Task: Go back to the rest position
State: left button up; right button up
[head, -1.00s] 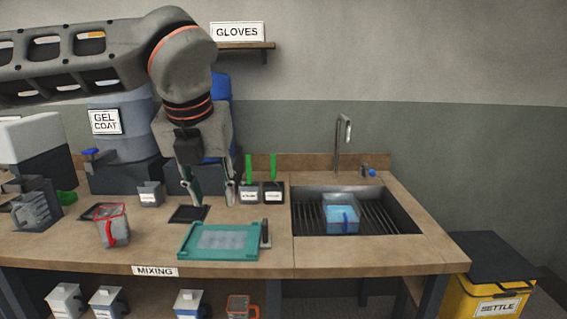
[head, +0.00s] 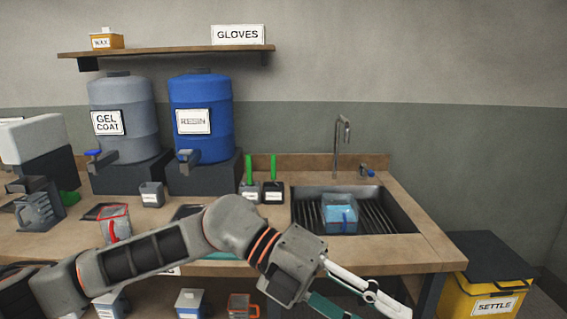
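My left arm comes in from the left, low in the head view, and crosses in front of the bench (head: 420,247). My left gripper (head: 358,312) is at the bottom, right of centre, in front of the bench and below the sink. One pale finger and one green finger show, spread apart with nothing seen between them. The fingertips are close to the lower edge of the picture. My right gripper is not in view.
A red-rimmed jug (head: 115,224) stands on the bench at left. A blue-tinted container (head: 340,214) sits in the sink (head: 385,215). Gel coat (head: 122,118) and blue resin (head: 203,118) drums stand behind. A yellow settle bin (head: 495,290) stands at right.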

pick_arm(q)
jog(key=w+a+r+n+t+h, duration=0.1)
jog(key=w+r+n+t+h, duration=0.4)
jog(key=n+h, duration=0.55)
jog(key=w+a+f+n+t+y, duration=0.4)
jog(key=w+a+f+n+t, duration=0.15)
jog(key=f+n+t, duration=0.3)
jog(key=w+a+f+n+t+y, duration=0.4)
jog(key=a+f+n+t, duration=0.25)
jog(key=n+t, duration=0.2)
jog(key=s+a+f+n+y, duration=0.2)
jog(key=a+f+y, duration=0.15)
jog(key=f, duration=0.35)
jog(key=s+a+f+n+g+y+p, duration=0.1)
jog(key=s+a+f+n+y, duration=0.2)
jog(key=f, duration=0.4)
jog(key=s+a+f+n+y, duration=0.1)
jog(key=a+f+n+y, duration=0.1)
jog(key=a+f, duration=0.45)
jog(key=s+a+f+n+g+y, duration=0.2)
jog(key=s+a+f, duration=0.5)
jog(key=s+f, duration=0.5)
notch_tip(320, 180, down, 3)
jog(key=shift+s+r+g+y, duration=0.1)
jog(key=shift+s+g+y, duration=0.3)
jog(key=shift+g+y, duration=0.65)
